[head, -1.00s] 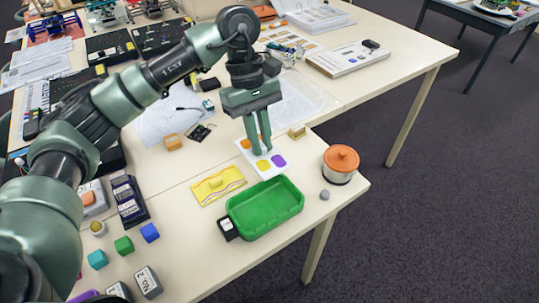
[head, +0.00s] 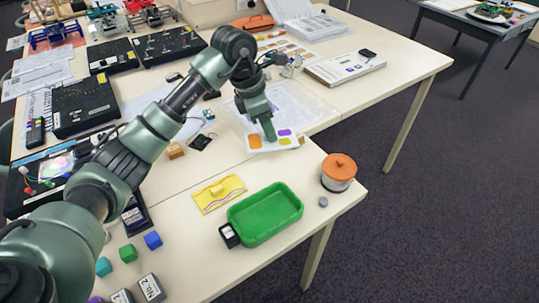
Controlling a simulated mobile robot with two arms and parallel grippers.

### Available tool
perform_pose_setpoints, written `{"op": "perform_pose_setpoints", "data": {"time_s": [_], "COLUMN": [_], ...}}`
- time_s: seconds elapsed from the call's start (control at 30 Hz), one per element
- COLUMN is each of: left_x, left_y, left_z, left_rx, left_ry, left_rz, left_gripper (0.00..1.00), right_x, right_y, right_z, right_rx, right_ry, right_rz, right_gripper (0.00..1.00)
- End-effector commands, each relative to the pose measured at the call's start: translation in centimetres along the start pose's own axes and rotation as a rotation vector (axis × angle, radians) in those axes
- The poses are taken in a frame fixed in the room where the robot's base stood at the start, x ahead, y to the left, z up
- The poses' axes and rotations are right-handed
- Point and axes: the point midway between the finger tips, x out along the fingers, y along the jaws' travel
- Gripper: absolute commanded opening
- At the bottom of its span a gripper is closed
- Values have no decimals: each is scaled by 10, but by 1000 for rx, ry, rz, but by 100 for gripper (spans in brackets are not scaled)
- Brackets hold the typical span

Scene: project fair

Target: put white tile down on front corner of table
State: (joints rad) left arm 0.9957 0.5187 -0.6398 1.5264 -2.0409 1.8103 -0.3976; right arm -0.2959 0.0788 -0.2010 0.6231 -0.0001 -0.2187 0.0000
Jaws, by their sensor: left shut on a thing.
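The white tile (head: 270,147) carries orange, purple and yellow patches. My left gripper (head: 270,135) points down and is shut on the tile, hiding part of it. I cannot tell how far the tile is above the table. The near table (head: 310,185) has its front corner at the right, beyond the green tray. My right gripper is not in view.
The green tray (head: 265,214) and an orange-lidded pot (head: 338,172) stand near the corner, with a small grey disc (head: 323,202) beside the pot. A yellow patterned sheet (head: 218,193) lies left of the tray. Table shows bare between tile and tray.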

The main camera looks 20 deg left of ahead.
Motion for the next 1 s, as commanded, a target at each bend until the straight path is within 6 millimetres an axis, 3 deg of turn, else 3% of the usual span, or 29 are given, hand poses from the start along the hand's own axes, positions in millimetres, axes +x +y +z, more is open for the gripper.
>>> {"op": "perform_pose_setpoints", "data": {"time_s": [0.2,0.47,0.7,1.0], "left_x": [44,65,96,101], "left_y": [-1,0,-1,0], "left_z": [-14,-20,-30,-31], "left_rx": [0,1,1,3], "left_ry": [0,0,0,-1], "left_rz": [-4,-2,-3,1], "left_gripper": [0,0,0,0], "right_x": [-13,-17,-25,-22], "right_y": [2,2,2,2], "right_z": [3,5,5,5], "right_rx": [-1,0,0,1], "right_ry": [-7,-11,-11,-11], "right_rz": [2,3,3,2], "right_gripper": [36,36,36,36]}}
